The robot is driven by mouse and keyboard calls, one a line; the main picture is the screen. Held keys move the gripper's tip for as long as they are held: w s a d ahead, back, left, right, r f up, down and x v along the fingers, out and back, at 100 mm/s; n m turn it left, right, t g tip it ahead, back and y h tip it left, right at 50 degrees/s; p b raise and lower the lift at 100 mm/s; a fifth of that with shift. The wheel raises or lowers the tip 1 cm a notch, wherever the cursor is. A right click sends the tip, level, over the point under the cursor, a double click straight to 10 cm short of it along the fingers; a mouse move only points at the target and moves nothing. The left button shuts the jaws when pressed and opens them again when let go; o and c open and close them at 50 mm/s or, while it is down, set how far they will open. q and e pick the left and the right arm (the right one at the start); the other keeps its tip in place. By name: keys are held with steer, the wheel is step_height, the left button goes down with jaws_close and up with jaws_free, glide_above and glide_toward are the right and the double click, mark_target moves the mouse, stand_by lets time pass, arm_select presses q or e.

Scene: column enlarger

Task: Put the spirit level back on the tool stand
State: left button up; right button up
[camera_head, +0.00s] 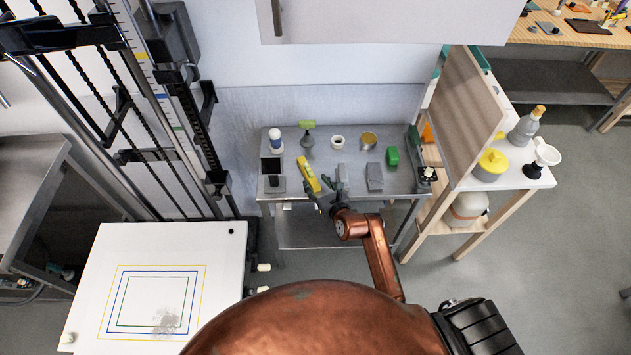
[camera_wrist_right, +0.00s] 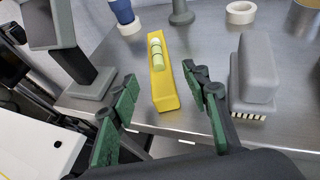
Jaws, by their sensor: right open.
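The yellow spirit level (camera_head: 308,174), with a pale green vial, lies on the grey metal table (camera_head: 325,177), seemingly the tool stand, near its front edge. In the right wrist view, the level (camera_wrist_right: 164,88) points away from me between the two green-padded fingers. My right gripper (camera_head: 326,193) is open at the table's front edge, with one finger on each side of the level's near end and visible gaps between. It also shows in the right wrist view (camera_wrist_right: 163,82). My left gripper is in neither view.
A grey stand-like object (camera_wrist_right: 85,75) is left of the level, a grey brush (camera_wrist_right: 254,80) right. A wooden panel (camera_head: 468,115) rises at right.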

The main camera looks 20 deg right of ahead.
steer(key=shift+p+v, duration=0.7)
steer(key=shift+v, duration=0.4)
steer(key=shift+s, duration=0.1)
steer(key=v, duration=1.1)
steer(key=shift+s+r, duration=0.15)
steer(key=shift+s, duration=0.2)
